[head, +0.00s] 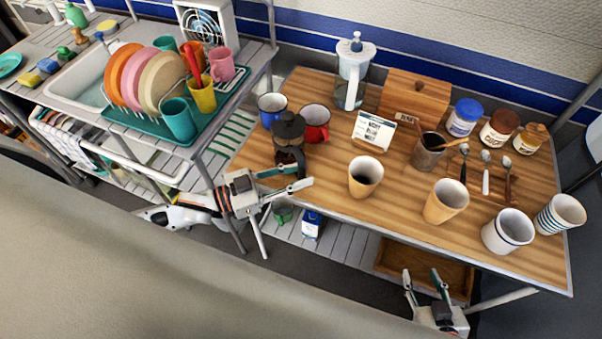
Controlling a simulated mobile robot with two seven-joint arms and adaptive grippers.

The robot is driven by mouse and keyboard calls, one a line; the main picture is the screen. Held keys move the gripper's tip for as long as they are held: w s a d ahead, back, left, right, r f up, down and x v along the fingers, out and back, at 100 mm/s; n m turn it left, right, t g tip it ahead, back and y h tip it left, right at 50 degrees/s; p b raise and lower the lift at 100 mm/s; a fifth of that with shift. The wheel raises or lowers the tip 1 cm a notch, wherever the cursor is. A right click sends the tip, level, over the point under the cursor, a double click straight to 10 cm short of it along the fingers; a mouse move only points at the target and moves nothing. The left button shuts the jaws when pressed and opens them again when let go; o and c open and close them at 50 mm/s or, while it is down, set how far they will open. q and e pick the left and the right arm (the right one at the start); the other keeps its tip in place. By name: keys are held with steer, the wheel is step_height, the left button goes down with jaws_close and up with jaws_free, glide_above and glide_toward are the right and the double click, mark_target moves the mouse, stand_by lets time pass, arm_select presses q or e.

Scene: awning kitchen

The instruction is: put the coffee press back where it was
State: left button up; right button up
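The coffee press (289,133), dark with a black lid, stands upright on the left part of the wooden table (330,195). My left gripper (303,176) is at the table's front left edge, with its fingers spread apart and pointing right. Its upper finger overlaps the lower part of the press in the picture; I cannot tell whether it touches. The lower finger is nearer the table's front edge, and nothing shows between the two. My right gripper (422,277) is low at the bottom right, in front of the table, with its fingers apart and empty.
A red mug (315,124) and a blue mug (271,109) stand close behind the press. A small sign (374,132) and a cup of coffee (365,177) stand to its right. Jars, spoons and more cups fill the right side. A dish rack (150,128) stands left.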

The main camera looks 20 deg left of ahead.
arm_select(q)
steer(key=v, duration=1.1)
steer(key=shift+b, duration=0.3)
steer(key=shift+s+a, duration=0.15)
